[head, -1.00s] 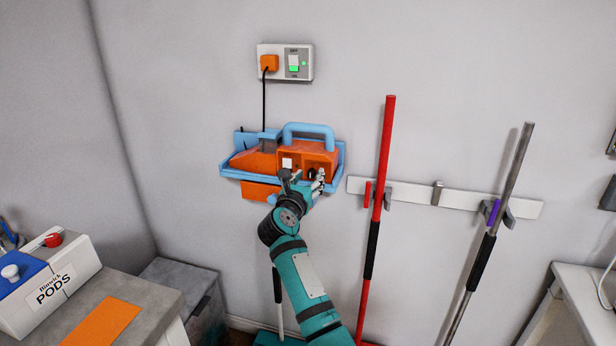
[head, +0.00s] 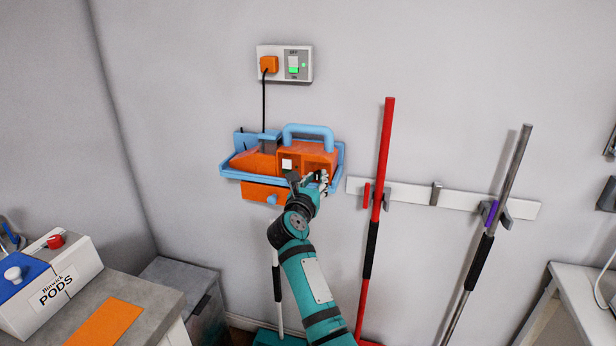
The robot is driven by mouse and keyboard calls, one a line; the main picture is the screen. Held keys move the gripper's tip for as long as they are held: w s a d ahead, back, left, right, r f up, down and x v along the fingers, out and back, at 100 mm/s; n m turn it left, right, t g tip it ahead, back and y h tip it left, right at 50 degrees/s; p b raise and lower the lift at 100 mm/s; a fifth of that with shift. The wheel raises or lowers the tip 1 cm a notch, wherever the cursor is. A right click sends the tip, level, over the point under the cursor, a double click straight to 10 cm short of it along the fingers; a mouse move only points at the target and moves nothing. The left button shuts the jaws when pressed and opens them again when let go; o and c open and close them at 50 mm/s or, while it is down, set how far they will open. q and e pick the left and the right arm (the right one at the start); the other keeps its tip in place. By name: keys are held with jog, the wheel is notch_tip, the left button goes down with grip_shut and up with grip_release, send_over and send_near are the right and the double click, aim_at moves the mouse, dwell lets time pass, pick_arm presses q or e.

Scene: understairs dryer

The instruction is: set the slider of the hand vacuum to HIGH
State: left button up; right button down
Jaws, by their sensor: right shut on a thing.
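The hand vacuum (head: 262,160) is orange with a blue handle and sits in a blue wall holder (head: 232,173). A white patch (head: 287,165) shows on its front. My right gripper (head: 312,180) is at the front right of the vacuum's body, shut on a small part there. The fingers cover that part, so the slider and its setting are hidden. My left gripper is not in view.
A wall socket (head: 305,64) with an orange plug and a green-lit switch is above. A red pole (head: 386,150) and a grey pole (head: 511,180) hang from a white rail to the right. A pods box (head: 62,283) stands on a counter at the lower left.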

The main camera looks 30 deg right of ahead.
jog(key=shift+s+d, duration=0.45)
jog(key=shift+s, duration=0.05)
jog(key=c, duration=1.2)
grip_release()
jog(key=v, duration=0.7)
jog(key=shift+s+a, duration=0.15)
jog(key=shift+a, duration=0.05)
